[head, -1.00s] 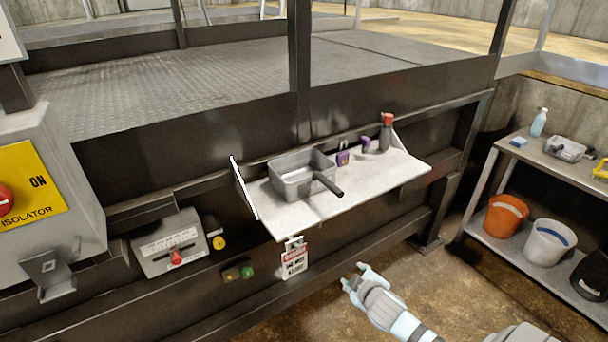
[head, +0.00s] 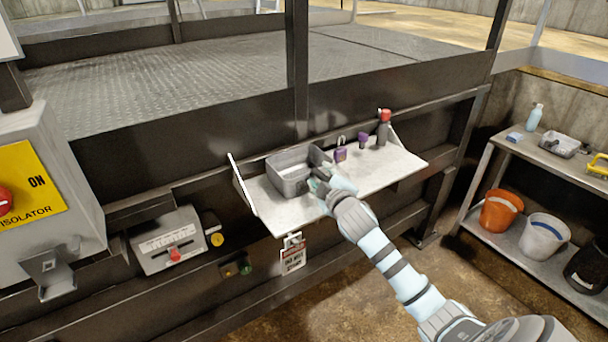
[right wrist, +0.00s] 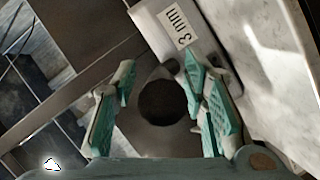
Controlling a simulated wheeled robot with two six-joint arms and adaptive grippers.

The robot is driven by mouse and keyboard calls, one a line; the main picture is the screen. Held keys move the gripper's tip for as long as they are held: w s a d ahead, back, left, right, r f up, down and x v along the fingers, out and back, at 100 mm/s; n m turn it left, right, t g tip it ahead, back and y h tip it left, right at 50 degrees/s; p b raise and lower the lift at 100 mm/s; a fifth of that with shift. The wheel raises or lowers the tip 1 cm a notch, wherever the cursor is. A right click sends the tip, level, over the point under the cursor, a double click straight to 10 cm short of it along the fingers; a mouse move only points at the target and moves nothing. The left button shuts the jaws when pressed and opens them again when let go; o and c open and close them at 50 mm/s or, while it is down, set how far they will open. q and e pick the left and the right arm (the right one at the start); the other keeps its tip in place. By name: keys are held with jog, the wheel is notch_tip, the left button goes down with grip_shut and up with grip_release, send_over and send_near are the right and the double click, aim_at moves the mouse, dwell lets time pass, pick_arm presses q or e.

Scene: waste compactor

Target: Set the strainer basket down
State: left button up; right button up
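The strainer basket (head: 292,182) is a grey rectangular box standing on the pale shelf (head: 372,182). A wall of it with a "3 mm" label shows at the top of the right wrist view (right wrist: 172,30). Its dark handle points toward my right gripper (head: 322,190), which largely hides it in the head view. In the right wrist view, the gripper's green-padded fingers (right wrist: 160,95) are apart, one on each side of the handle's dark round end (right wrist: 163,103). Gaps show between the handle and the pads. My left gripper is not in view.
The shelf's right part is largely clear.

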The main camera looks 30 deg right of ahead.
jog(key=shift+w+d+f, duration=0.15)
jog(key=shift+w+f, duration=0.05)
jog(key=shift+w, duration=0.25)
jog(key=shift+s, duration=0.1)
grip_shut()
jog(key=shift+r, duration=0.2)
